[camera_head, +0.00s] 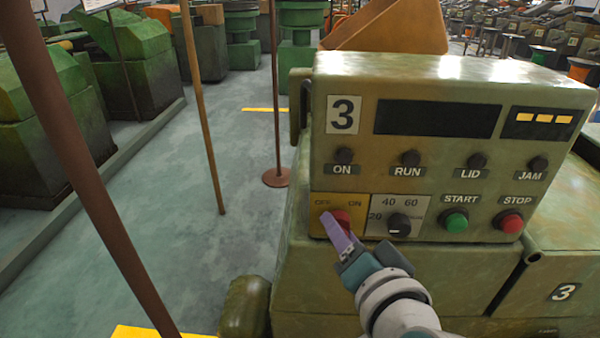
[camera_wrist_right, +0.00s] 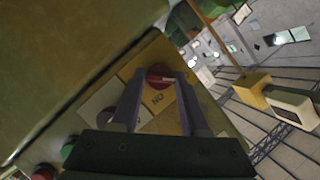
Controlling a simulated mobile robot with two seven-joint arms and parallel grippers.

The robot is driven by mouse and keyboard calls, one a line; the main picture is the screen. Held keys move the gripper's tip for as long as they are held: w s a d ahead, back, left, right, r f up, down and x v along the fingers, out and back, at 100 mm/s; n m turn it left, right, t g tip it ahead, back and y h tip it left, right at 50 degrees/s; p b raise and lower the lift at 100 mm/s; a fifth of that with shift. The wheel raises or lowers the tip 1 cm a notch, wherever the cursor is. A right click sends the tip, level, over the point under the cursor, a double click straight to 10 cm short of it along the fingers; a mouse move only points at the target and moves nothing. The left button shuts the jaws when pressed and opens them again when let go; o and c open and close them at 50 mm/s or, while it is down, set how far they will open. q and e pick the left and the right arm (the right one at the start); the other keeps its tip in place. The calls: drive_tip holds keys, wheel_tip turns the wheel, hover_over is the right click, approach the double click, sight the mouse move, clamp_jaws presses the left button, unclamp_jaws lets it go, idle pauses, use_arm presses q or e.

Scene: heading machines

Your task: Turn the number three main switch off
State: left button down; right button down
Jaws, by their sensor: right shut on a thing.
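The number three machine's control box (camera_head: 440,90) carries a "3" plate. Its main switch is a red knob (camera_head: 343,219) on a yellow plate (camera_head: 320,200) marked OFF at left and ON at right. My right gripper (camera_head: 334,222) is shut on the red knob, with its purple fingers in front of it and covering part of it. The right wrist view shows the red knob (camera_wrist_right: 160,75) between the two fingertips (camera_wrist_right: 161,80). I cannot tell which label the knob points to. My left gripper is not in view.
Beside the switch are a black dial (camera_head: 399,225), a green START button (camera_head: 454,221) and a red STOP button (camera_head: 509,222). Small dark lamps sit above. Brown posts (camera_head: 202,110) stand at left, with open floor (camera_head: 235,190) around them.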

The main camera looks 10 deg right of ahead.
idle(0.5)
drive_tip(key=shift+c, duration=2)
unclamp_jaws()
drive_tip(key=p+v, duration=0.2)
drive_tip(key=v, duration=0.8)
